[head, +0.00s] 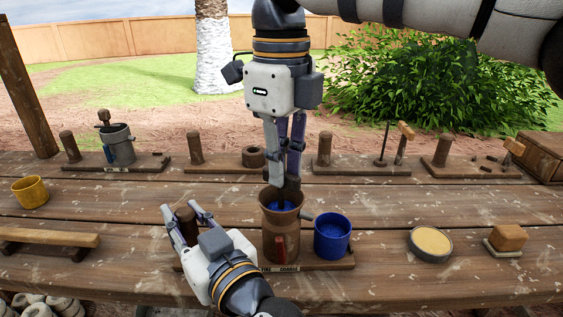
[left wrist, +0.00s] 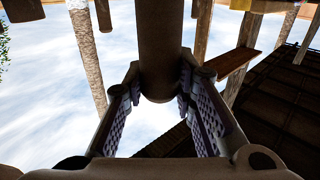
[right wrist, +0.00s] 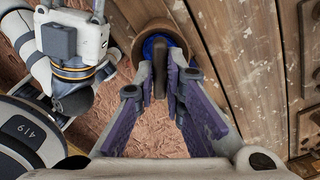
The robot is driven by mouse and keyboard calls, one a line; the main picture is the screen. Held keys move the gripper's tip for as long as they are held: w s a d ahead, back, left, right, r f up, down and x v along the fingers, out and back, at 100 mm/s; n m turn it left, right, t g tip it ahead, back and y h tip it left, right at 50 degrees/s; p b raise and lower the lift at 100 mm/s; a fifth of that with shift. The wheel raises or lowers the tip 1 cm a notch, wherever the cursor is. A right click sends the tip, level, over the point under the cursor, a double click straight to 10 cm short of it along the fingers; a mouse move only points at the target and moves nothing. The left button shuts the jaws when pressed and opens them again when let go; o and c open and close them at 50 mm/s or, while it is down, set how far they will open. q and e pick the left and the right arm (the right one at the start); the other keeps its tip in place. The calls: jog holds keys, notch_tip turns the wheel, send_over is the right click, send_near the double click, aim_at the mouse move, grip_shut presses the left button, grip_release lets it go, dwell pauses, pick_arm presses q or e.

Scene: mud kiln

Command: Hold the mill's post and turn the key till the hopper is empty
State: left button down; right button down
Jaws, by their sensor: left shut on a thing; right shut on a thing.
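The mill (head: 282,238) is a brown cylinder with a flared hopper, on a wooden base near the table's front. Blue material (head: 273,205) shows inside the hopper; its depth is partly hidden. My left gripper (head: 182,212) is shut around the mill's upright post (head: 186,218), left of the body; the post (left wrist: 160,45) stands between its fingers in the left wrist view. My right gripper (head: 287,178) comes from above and is shut on the dark key (head: 292,186) over the hopper. The key (right wrist: 160,75) also shows in the right wrist view.
A blue cup (head: 332,238) stands right of the mill, by its short spout. A round tin (head: 431,244) and a wooden block (head: 508,238) lie further right. A yellow mug (head: 30,192) and a wooden bar (head: 50,237) are at left. Several post stands line the back.

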jog(key=m, duration=1.3)
jog(key=shift+m, duration=0.4)
dwell(0.4)
jog(key=c, duration=1.7)
grip_release()
jog(key=shift+o, duration=0.2)
notch_tip(320, 180, up, 12)
